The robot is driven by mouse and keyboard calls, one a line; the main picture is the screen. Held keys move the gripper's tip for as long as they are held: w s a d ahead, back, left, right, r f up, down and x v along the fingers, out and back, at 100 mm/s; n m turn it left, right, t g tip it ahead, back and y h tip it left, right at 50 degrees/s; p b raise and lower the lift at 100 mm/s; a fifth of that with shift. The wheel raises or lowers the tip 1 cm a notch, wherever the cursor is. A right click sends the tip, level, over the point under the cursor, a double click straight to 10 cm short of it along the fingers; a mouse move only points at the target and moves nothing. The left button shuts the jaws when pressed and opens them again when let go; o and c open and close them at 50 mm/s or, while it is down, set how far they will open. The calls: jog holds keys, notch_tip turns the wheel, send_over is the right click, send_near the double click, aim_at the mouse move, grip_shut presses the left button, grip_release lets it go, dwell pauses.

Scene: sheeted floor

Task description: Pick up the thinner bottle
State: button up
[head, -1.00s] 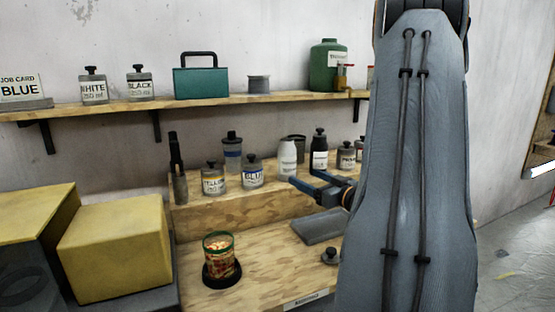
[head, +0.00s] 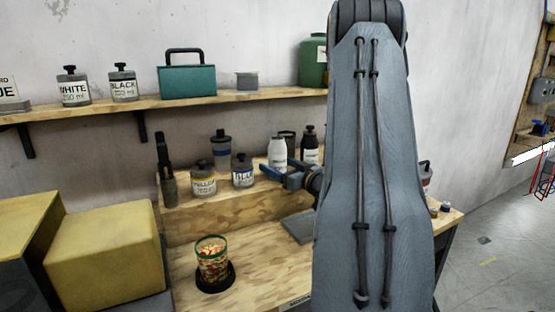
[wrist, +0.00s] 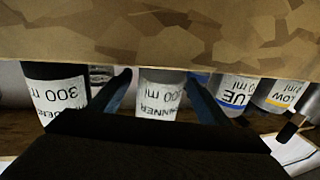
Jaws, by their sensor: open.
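In the wrist view, which is upside down, the thinner bottle (wrist: 160,88) has a label reading "THINNER" and shows between my two blue fingers. My gripper (head: 283,175) is open, its fingers just in front of the bottle in the head view. In the wrist view my gripper (wrist: 158,75) has one finger on each side of the bottle. I cannot tell whether either finger touches it.
A black bottle (head: 310,145) stands right of the thinner, and the blue jar (head: 243,171) and yellow jar (head: 203,180) stand left. A cup of orange bits (head: 212,260) stands on the lower bench. A shelf (head: 190,100) with jars and a green box (head: 187,80) runs above.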

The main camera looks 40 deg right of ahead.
jog(key=c, duration=1.4)
jog(key=shift+c, duration=0.6)
jog(key=shift+r, duration=0.15)
